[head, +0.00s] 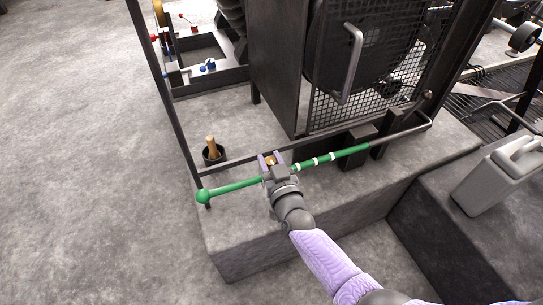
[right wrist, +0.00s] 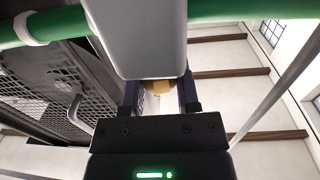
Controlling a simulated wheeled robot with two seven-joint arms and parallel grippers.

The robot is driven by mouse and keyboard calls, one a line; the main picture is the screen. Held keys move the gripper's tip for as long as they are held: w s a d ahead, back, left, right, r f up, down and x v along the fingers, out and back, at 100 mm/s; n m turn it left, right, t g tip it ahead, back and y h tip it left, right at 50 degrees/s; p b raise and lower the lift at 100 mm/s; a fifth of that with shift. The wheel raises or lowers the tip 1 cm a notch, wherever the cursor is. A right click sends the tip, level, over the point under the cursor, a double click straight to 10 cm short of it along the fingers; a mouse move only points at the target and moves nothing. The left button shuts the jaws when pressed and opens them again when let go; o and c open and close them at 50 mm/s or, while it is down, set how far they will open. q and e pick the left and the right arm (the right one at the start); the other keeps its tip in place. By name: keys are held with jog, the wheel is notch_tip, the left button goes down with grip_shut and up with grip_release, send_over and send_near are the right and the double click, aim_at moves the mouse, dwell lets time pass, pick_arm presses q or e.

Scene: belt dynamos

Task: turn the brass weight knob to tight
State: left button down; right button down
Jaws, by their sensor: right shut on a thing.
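The brass weight knob (head: 269,161) shows as a small gold patch between the fingers of my right gripper (head: 271,159), at the green bar. In the right wrist view the knob (right wrist: 161,87) sits between the two dark fingers of the gripper (right wrist: 160,97), mostly hidden behind a smooth grey block (right wrist: 138,40). The gripper is shut on the knob. The green bar (head: 235,186) carries white bands and ends in a green ball at its left. No mark for tight is readable. My left gripper is out of view.
A dark machine cabinet with a mesh guard (head: 365,95) and a grey handle (head: 352,62) stands behind the bar. A dark cup with a wooden handle (head: 211,147) is at the left on the stone plinth (head: 300,237). A grey jerrycan (head: 497,177) stands at the right. The left floor is clear.

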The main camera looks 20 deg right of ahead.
jog(key=shift+m+g+h, duration=0.3)
jog(key=shift+m+h, duration=0.7)
jog(key=shift+h, duration=0.7)
jog(key=shift+c, duration=1.8)
grip_release()
